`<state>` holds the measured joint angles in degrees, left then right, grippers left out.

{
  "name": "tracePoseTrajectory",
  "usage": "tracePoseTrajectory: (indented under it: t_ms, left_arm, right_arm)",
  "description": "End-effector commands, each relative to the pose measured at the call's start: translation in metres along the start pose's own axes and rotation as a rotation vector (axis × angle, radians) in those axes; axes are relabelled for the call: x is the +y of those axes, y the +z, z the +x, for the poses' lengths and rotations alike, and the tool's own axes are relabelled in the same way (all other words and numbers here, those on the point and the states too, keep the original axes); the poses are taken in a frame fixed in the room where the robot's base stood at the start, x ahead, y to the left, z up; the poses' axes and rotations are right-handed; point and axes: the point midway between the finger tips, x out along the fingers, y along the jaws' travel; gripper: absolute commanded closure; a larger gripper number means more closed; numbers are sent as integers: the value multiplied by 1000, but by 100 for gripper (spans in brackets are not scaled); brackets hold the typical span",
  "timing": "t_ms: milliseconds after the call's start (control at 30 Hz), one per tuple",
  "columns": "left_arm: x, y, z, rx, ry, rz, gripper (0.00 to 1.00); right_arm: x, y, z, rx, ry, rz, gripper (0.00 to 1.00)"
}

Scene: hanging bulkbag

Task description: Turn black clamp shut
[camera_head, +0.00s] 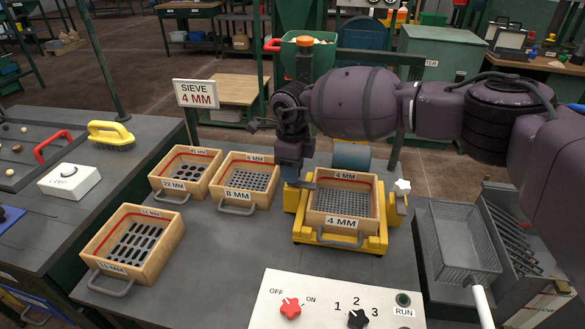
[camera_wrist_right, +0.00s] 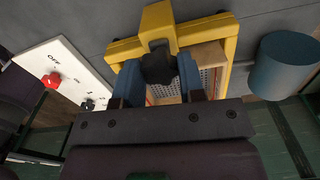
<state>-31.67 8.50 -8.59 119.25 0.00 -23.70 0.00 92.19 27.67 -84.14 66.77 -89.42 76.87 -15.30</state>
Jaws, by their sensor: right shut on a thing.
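A yellow sieve frame (camera_head: 371,243) holds the 4 MM sieve (camera_head: 341,222) on the grey table. My right gripper (camera_head: 297,178) reaches down to the frame's left side. In the right wrist view, its two blue fingers are shut on the black clamp (camera_wrist_right: 158,66), one on each side of it. The clamp sits at a yellow bracket (camera_wrist_right: 157,20) on the frame. In the head view, my gripper hides the black clamp. A white clamp (camera_head: 402,187) stands on the frame's right side. My left gripper is not in view.
Sieves marked 8 MM (camera_head: 247,181), 22 MM (camera_head: 186,174) and a slotted one (camera_head: 131,248) stand left of the frame. A panel with a red switch (camera_head: 290,308) and black dial (camera_head: 358,318) is in front. A wire basket (camera_head: 459,243) stands right.

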Motion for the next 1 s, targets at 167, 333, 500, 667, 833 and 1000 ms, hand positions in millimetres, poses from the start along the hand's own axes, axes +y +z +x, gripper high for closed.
tracePoseTrajectory:
  t_ms: [167,333,500,667,833,1000]
  left_arm:
    - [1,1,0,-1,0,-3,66]
    - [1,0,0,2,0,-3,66]
    - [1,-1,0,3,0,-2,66]
    - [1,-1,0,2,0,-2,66]
    - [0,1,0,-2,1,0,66]
    - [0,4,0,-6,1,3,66]
  right_arm:
    - [0,0,0,-2,-1,-70,87]
    - [0,0,-1,-2,-2,-104,87]
    - [0,0,-1,-2,-2,-115,87]
    - [0,0,-1,-1,-2,-116,87]
    - [0,0,-1,-1,-2,-115,59]
    - [0,0,-1,-1,-2,-114,38]
